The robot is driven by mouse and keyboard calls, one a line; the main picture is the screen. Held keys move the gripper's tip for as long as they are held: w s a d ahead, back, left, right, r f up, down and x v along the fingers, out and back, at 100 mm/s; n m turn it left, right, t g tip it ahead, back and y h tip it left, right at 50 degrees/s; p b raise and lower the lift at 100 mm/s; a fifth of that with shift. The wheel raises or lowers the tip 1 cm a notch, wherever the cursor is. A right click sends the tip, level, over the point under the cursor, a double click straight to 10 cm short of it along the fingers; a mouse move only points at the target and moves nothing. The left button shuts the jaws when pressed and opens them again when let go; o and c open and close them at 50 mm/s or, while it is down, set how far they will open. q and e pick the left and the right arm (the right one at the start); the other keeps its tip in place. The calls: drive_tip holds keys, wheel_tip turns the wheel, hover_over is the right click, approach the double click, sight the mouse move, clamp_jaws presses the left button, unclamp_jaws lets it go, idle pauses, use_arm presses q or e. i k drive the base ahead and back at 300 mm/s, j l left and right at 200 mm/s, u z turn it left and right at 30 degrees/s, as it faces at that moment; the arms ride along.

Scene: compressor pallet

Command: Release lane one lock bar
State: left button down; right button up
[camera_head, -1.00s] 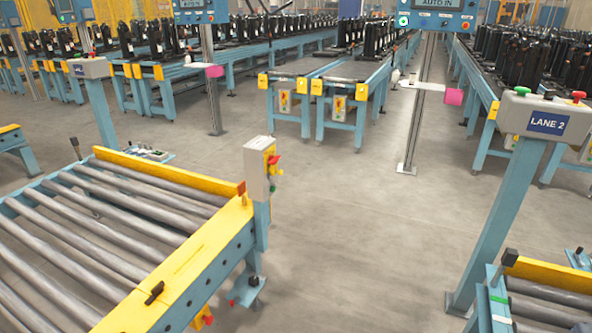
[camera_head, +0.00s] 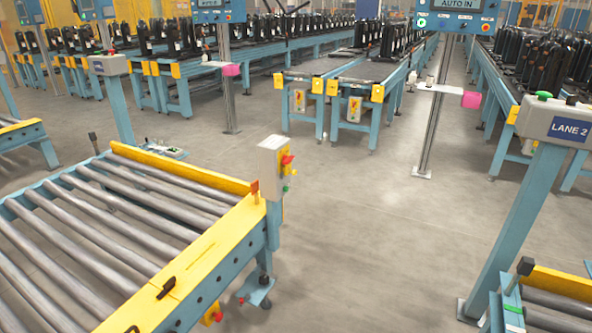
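A roller conveyor with a blue frame (camera_head: 215,291) fills the left foreground. A yellow bar (camera_head: 180,168) runs along its far end, and a yellow rail (camera_head: 190,265) along its right side. A small black handle (camera_head: 166,289) sits on the yellow rail near the bottom. A small orange-red block (camera_head: 255,191) stands at the rail's far corner. No label for lane one is readable, and I cannot tell which part is the lock bar. Neither of my grippers is in view.
A control box (camera_head: 272,158) with a red knob stands at the conveyor's corner. A post with a "LANE 2" box (camera_head: 568,128) stands at right, beside another conveyor with a yellow bar (camera_head: 560,283). Open grey floor (camera_head: 370,240) lies between. Conveyors with black compressors (camera_head: 385,40) stand behind.

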sight(287, 169)
drive_tip(key=i+l+u, duration=0.3)
drive_tip(key=i+l, duration=1.7)
